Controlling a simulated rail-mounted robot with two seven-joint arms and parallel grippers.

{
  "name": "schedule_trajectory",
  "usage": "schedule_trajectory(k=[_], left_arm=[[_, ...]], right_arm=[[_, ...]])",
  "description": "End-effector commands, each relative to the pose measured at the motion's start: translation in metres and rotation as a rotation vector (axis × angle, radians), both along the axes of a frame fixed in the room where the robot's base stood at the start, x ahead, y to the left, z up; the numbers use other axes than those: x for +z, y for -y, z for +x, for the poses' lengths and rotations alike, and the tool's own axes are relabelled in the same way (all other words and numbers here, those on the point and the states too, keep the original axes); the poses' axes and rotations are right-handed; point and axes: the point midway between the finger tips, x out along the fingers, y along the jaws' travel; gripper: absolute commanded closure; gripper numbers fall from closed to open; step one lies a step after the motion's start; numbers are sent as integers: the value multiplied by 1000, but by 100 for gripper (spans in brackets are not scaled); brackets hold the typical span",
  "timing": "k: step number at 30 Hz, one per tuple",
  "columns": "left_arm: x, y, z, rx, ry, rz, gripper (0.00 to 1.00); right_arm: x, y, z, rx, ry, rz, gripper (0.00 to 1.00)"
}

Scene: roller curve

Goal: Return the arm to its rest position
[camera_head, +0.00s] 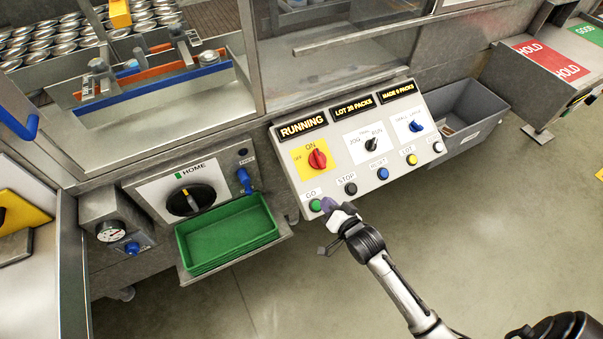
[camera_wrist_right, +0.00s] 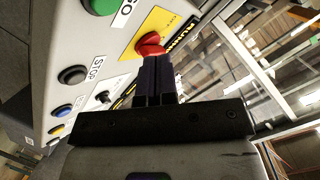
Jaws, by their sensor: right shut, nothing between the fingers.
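My right arm (camera_head: 395,285) reaches up from the lower right in the head view. Its gripper (camera_head: 327,205) is at the front edge of the control panel (camera_head: 352,178), beside the green GO button (camera_head: 315,205). In the right wrist view the gripper fingers (camera_wrist_right: 158,75) are together and empty. They overlap the lower part of the red rotary switch (camera_wrist_right: 150,45) in that picture; I cannot tell if anything is touched. The GO button (camera_wrist_right: 102,5) shows at the top there, apart from the fingers. My left gripper is not in view.
The panel displays (camera_head: 302,127) read RUNNING, LOT 25 PACKS and a packs-made count. A green tray (camera_head: 230,235) sits left of the panel, below the HOME dial (camera_head: 185,202). A grey bin (camera_head: 475,105) stands at the right. The floor (camera_head: 480,230) at lower right is clear.

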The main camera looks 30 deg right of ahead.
Motion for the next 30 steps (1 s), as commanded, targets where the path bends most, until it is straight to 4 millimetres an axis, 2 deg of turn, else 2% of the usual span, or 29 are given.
schedule_trajectory(k=[9, 11, 14, 17, 23, 26, 30], left_arm=[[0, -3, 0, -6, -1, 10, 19], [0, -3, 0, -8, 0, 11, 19], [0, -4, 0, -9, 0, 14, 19], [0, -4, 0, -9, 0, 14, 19], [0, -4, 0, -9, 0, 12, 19], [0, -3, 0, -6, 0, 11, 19], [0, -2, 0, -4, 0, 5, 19]], right_arm=[[-1, 0, 0, 13, -6, -51, 100], [-8, 1, -2, 28, -54, -115, 100], [-31, 3, -12, 75, -221, -260, 100], [-39, 3, -27, 152, -396, -409, 100], [-22, -15, -62, 341, -632, -625, 100], [-13, -27, -86, 428, -715, -686, 100], [0, -48, -132, 537, -809, -726, 100]])
